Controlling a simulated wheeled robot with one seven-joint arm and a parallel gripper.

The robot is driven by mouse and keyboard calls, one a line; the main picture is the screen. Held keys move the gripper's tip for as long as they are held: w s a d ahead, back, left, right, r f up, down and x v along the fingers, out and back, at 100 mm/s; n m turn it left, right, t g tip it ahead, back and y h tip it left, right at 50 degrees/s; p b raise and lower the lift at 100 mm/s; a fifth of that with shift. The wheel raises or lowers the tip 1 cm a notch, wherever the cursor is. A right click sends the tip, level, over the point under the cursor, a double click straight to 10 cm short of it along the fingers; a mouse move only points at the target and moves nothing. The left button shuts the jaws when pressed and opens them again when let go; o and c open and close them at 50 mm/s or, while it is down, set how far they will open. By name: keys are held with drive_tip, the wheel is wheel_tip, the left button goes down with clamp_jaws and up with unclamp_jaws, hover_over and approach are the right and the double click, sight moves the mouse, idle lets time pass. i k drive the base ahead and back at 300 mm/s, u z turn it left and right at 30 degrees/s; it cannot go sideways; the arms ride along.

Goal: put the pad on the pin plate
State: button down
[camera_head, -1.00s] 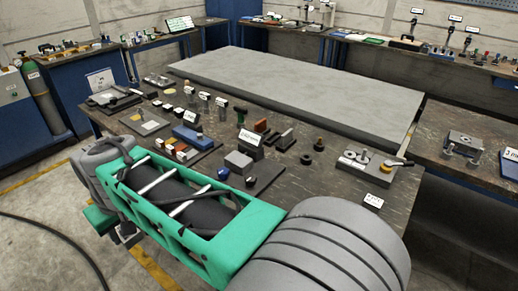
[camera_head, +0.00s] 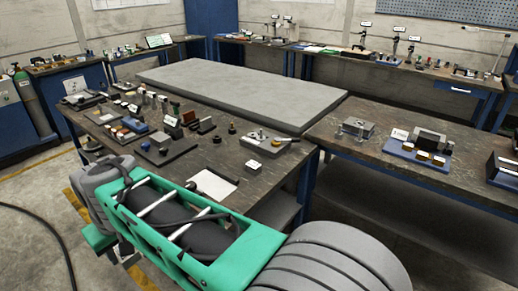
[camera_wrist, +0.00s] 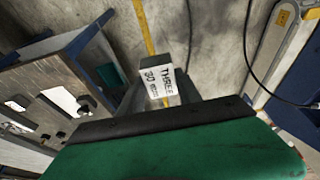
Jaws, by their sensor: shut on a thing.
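In the wrist view my gripper (camera_wrist: 160,92) is shut on a small grey block with a white label reading "THREE 30 mm", which I take to be the pad (camera_wrist: 157,82). It is held in the air with floor behind it. In the head view my gripper hangs at the lower left, beside the front of the workbench, and the pad is too small to make out. A grey plate with small upright parts (camera_head: 268,139) lies near the bench's right end. It may be the pin plate, but I cannot tell for sure.
A large grey slab (camera_head: 240,92) is behind. A second bench (camera_head: 400,148) stands right, with fixtures.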

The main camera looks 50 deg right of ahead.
sight(268, 140)
drive_tip(key=k, duration=0.15)
drive_tip(key=u, duration=3.45)
drive_tip(key=k, duration=2.45)
drive_tip(key=z, duration=2.05)
drive_tip(key=i, duration=0.45)
drive_tip(key=k, duration=0.25)
drive_tip(key=u, duration=0.1)
